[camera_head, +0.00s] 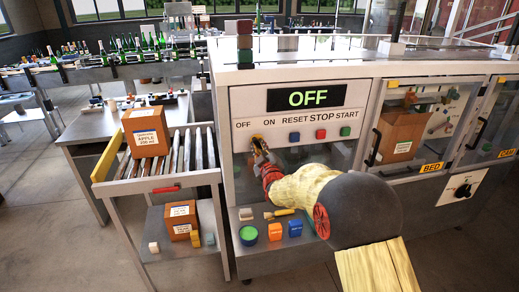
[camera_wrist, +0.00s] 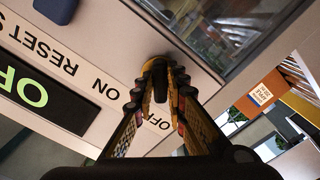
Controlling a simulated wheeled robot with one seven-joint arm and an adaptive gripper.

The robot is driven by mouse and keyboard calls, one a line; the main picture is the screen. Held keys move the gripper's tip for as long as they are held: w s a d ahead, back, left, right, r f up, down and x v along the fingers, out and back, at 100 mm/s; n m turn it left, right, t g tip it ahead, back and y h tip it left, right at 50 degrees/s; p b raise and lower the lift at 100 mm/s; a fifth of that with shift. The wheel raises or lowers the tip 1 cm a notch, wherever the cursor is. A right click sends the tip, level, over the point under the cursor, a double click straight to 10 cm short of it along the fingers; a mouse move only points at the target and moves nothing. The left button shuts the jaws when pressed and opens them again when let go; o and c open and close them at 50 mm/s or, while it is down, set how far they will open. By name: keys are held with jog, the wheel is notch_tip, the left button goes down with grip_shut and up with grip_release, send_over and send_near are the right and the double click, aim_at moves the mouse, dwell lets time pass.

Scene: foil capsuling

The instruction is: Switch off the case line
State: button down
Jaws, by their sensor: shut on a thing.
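The case line's control panel (camera_head: 245,102) faces me, with a display (camera_head: 305,97) that reads OFF in green. Below it is a row of labels: OFF, ON, RESET, STOP, START. My gripper (camera_head: 258,147) is at the switch under the OFF and ON labels. In the wrist view my gripper (camera_wrist: 161,85) has its fingers closed around the switch's dark knob (camera_wrist: 158,66), with a yellow edge showing behind it. The fingers hide most of the knob, so its exact angle is hard to tell.
Blue, red and green buttons (camera_head: 320,134) sit to the right of the switch. A carton (camera_head: 146,132) stands on the roller conveyor (camera_head: 190,152) at left. Small coloured items, including a green cylinder (camera_head: 275,231), lie on the ledge below. Another carton (camera_head: 402,133) is behind the clear door.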

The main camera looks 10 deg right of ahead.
dwell(0.3)
jog(key=c, duration=1.8)
grip_release()
jog(key=shift+s, duration=0.1)
jog(key=s, duration=1.1)
jog(key=shift+s, duration=0.4)
